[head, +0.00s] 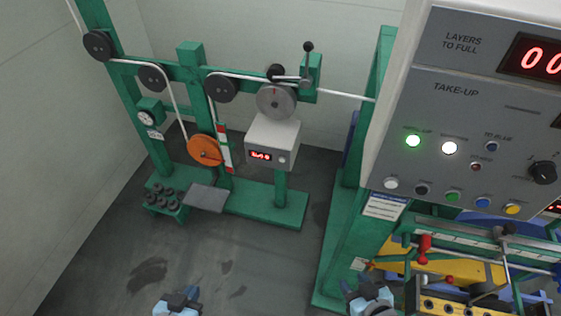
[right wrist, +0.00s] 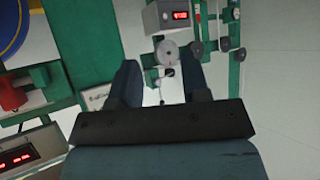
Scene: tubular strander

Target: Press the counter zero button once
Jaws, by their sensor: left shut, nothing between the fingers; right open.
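The counter is a pale grey box (head: 273,141) on a green post, under a grey measuring wheel (head: 276,100). Its front has a lit red display (head: 261,156) and a small round button (head: 282,160) to the right of it. My left gripper (head: 178,300) is at the bottom edge of the head view, shut and empty, well apart from the counter. My right gripper (head: 368,293) is at the bottom, to the right of the counter and apart from it. In the right wrist view its fingers (right wrist: 160,72) are spread and empty, with the counter box (right wrist: 160,16) upside down beyond them.
A large take-up control panel (head: 465,130) with lights, coloured buttons and a knob fills the upper right. A green machine frame (head: 345,240) stands below it. An orange pulley (head: 204,150) and stacked dark weights (head: 163,197) are left of the counter. The floor (head: 240,265) before it is clear.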

